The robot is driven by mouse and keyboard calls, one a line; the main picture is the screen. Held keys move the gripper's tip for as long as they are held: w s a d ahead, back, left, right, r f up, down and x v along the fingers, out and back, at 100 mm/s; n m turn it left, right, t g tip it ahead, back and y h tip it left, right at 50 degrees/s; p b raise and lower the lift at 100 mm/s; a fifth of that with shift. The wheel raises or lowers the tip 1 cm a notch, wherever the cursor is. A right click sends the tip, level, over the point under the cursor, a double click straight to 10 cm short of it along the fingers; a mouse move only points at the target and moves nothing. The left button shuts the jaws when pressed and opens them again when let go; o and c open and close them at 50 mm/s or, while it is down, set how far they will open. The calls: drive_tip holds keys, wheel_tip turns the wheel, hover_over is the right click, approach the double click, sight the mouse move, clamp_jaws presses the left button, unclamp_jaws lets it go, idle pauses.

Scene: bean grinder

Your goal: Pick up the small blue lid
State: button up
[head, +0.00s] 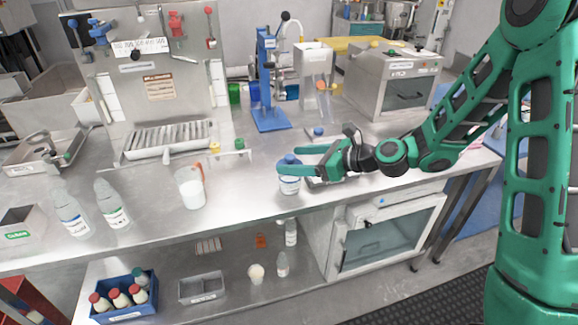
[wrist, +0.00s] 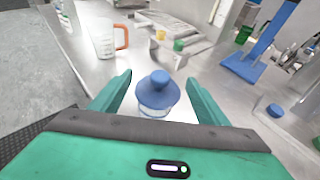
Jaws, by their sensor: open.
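The small blue lid (wrist: 157,90) has a round knob on top and sits on a clear jar (wrist: 152,112). In the head view the lid (head: 289,160) tops the white-labelled jar (head: 289,184) near the counter's front edge. My gripper (wrist: 157,86) is open, with one green finger on each side of the lid and a gap to each. In the head view my gripper (head: 285,170) reaches in from the right, and its fingers partly cover the jar and lid.
A jug with an orange handle (head: 191,187) stands to the left on the steel counter. Another small blue item (wrist: 275,110) lies to the right. A blue stand (head: 268,85) is behind. Two bottles (head: 112,207) stand further left.

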drive_tip(key=shift+x, duration=1.15)
drive_tip(key=shift+s+d+f, duration=0.1)
drive_tip(key=shift+s, duration=0.05)
drive_tip(key=c, duration=1.7)
